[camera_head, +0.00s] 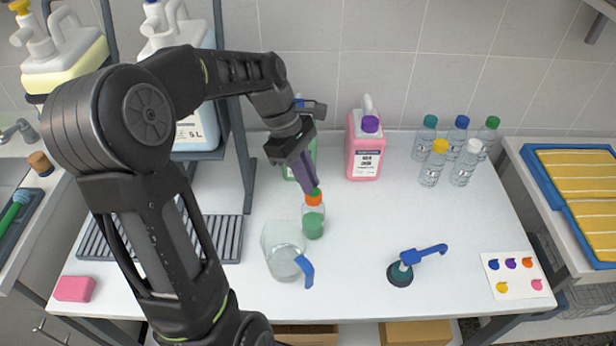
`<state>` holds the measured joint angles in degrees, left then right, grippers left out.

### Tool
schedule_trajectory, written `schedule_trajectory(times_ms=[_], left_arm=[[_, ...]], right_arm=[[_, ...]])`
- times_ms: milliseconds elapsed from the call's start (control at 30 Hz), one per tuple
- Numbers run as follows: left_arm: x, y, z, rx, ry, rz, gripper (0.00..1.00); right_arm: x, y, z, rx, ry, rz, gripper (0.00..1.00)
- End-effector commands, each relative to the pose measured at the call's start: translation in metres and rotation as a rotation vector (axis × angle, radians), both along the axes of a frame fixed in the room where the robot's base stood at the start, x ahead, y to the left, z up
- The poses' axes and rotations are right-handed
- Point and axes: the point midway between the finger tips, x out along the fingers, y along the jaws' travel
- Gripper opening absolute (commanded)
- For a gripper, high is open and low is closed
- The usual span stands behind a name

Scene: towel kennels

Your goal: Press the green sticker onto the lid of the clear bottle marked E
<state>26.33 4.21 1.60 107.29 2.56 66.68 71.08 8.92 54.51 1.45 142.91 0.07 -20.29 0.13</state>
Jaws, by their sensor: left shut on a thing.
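My left gripper (314,187) comes down from the upper left and points at the bottle with the orange lid (314,199). It is shut on the green sticker (316,192), which shows as a small green spot at its fingertips. The sticker is at or just above the orange lid; I cannot tell whether they touch. That bottle (313,222) is clear, stands upright and holds green liquid. No letter on it is readable from here. My right gripper is not in view.
A clear jug with a blue handle (304,270) stands close in front of the bottle. Several clear bottles (432,167) with coloured lids stand at the back right. A pink canister (366,150), a blue-handled tool (424,254) and a sticker sheet (515,275) are also on the table.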

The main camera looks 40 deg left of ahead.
Motion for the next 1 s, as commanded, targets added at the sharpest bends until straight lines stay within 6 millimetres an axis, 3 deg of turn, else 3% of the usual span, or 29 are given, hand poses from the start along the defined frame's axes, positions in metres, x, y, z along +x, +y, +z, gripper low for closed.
schedule_trajectory(times_ms=[967, 1000], left_arm=[[-0.0003, -0.0001, -0.0082, 0.0, 0.001, 0.0, 0.0], [-0.0003, -0.0001, -0.0082, 0.0, 0.001, 0.0, 0.13]], right_arm=[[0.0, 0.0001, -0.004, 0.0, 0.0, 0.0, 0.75], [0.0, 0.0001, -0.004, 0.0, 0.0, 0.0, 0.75]])
